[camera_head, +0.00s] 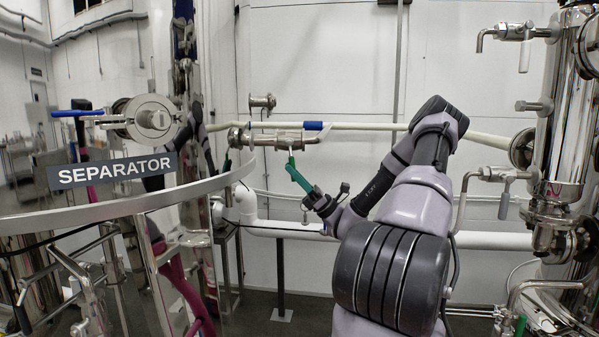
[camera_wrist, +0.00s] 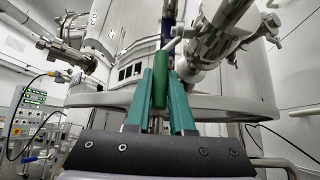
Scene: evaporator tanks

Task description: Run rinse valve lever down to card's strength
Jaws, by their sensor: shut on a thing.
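A steel valve (camera_head: 275,138) sits on a horizontal pipe at the middle of the head view, and a valve body also shows at the upper right of the wrist view (camera_wrist: 218,40). A lever with a green grip (camera_wrist: 160,80) hangs below it, its pale stem rising toward the valve. My gripper (camera_wrist: 164,85) has its teal fingers on either side of the green grip and is shut on it. In the head view my gripper (camera_head: 294,168) is just below the valve, and the fingers largely hide the grip. I cannot make out a card.
A "SEPARATOR" sign (camera_head: 115,171) and a curved steel rail (camera_head: 120,208) stand at the left. A blue lever (camera_head: 76,113) juts out there. A steel column with pipes (camera_head: 565,130) stands at the right. A white pipe (camera_head: 285,230) runs below the valve. The wrist view shows a control panel (camera_wrist: 28,120) at left.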

